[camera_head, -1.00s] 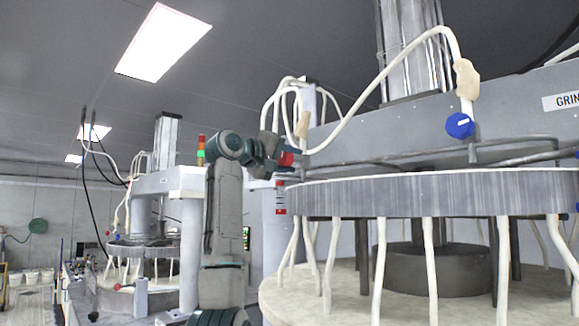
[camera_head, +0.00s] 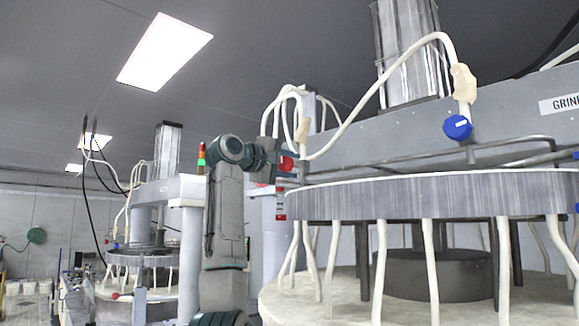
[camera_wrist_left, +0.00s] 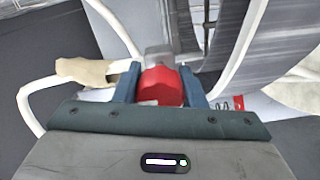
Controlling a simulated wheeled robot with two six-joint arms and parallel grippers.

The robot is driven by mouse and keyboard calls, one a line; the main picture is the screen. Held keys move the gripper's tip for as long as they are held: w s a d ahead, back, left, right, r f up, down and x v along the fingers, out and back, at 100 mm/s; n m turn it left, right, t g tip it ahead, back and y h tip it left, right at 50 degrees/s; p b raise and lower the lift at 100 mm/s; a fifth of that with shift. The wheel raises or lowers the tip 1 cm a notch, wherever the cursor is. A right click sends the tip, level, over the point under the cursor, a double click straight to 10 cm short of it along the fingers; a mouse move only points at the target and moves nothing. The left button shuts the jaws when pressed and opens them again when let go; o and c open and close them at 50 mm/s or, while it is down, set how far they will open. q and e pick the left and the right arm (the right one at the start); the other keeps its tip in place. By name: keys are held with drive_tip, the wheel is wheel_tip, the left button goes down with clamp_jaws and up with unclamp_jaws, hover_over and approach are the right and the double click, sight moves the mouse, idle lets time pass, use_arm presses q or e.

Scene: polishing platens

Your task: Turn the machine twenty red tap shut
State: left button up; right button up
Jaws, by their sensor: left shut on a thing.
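The red tap (camera_head: 286,164) shows at the left end of the near machine's grey beam, at the tip of my left arm. In the left wrist view the red tap (camera_wrist_left: 160,86) sits between the two blue fingers of my left gripper (camera_wrist_left: 163,84). The fingers are shut on its sides. In the head view my left gripper (camera_head: 280,164) partly hides the tap's body. A grey fitting (camera_wrist_left: 158,55) shows just beyond the red knob. My right gripper is not in view.
A blue tap (camera_head: 457,127) hangs on a white hose to the right. The wide ribbed grey platen (camera_head: 430,196) with white hoses lies close below and right of my left gripper. A second machine (camera_head: 170,190) stands farther back at left.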

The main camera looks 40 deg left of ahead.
use_arm(q)
drive_tip(key=o, duration=1)
drive_tip(key=shift+s, duration=0.1)
drive_tip(key=shift+s+f+b, duration=0.1)
drive_tip(key=shift+s+b, duration=0.15)
drive_tip(key=shift+b, duration=0.05)
drive_tip(key=s+a+b, duration=0.1)
drive_tip(key=s+b, duration=0.3)
drive_tip(key=s, duration=0.6)
drive_tip(key=shift+b, duration=0.35)
